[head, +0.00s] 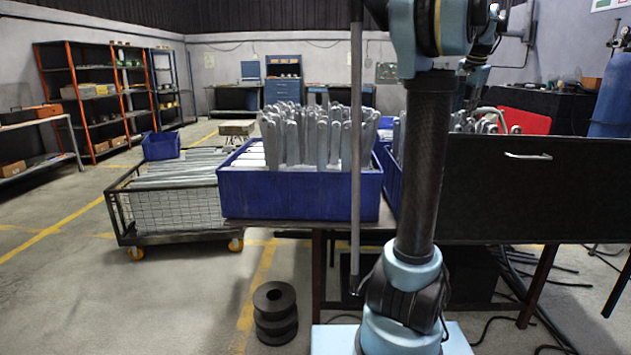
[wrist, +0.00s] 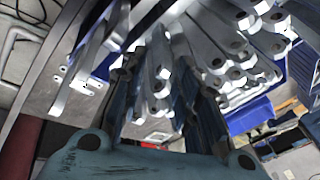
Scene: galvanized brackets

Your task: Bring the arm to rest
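My gripper (wrist: 155,75) shows in the wrist view, its two dark fingers apart with a gap between them. I see nothing clearly held in the gap. Several galvanized brackets (wrist: 215,60) with holed ends lie beyond and around the fingers; whether any touches them I cannot tell. In the head view my arm (head: 424,160) rises at the right of centre and bends at the top.
A blue bin (head: 290,197) full of upright brackets (head: 310,138) stands on the table, with a second blue bin (head: 392,178) partly behind my arm. A black panel (head: 540,195) stands right. A wire cart (head: 170,212) and black rings (head: 274,310) are left. Floor at far left is open.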

